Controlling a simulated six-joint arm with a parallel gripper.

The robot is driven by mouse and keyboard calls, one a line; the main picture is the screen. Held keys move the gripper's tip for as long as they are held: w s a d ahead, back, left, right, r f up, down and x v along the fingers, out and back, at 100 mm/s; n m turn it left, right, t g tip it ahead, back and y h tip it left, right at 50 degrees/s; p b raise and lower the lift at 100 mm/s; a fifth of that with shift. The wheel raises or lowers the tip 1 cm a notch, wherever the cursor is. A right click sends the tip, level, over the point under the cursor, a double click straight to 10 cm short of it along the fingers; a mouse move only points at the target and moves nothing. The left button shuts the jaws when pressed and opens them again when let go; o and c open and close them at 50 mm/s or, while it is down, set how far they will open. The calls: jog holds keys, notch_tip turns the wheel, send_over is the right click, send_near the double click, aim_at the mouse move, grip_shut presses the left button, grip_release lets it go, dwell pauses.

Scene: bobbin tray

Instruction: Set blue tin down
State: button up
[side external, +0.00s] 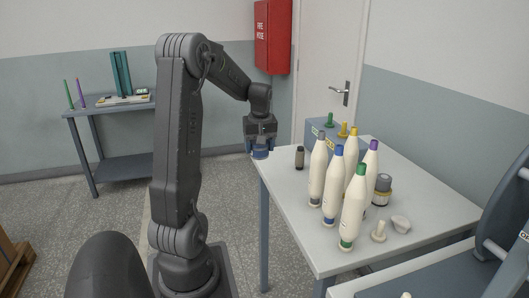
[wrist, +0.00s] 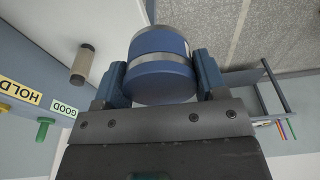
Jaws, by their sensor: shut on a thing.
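The blue tin (wrist: 160,82) is a short blue cylinder with a silvery band and a grey end. My gripper (wrist: 160,80) is shut on it, with one blue finger on each side. In the side external view my gripper (side external: 261,146) points down just off the left edge of the white table (side external: 430,197), and the tin (side external: 260,154) shows small below the fingers. From this view I cannot tell how high it is above the table's level.
Several white bobbins (side external: 317,172) with coloured tips stand upright on the table. A small dark cylinder (side external: 300,157) stands near the table's left corner. A blue-grey box (side external: 318,137) with pegs is behind.

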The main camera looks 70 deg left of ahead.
jog(key=w+a, duration=0.6)
jog(key=a, duration=0.4)
send_over(273, 155)
notch_tip(273, 155, down, 3)
jog(key=shift+n, duration=0.3)
jog(key=shift+d+f, duration=0.2)
jog(key=shift+f, duration=1.75)
jog(key=shift+d+f, duration=0.2)
jog(key=shift+f, duration=1.7)
jog(key=shift+f, duration=0.15)
jog(key=o, duration=1)
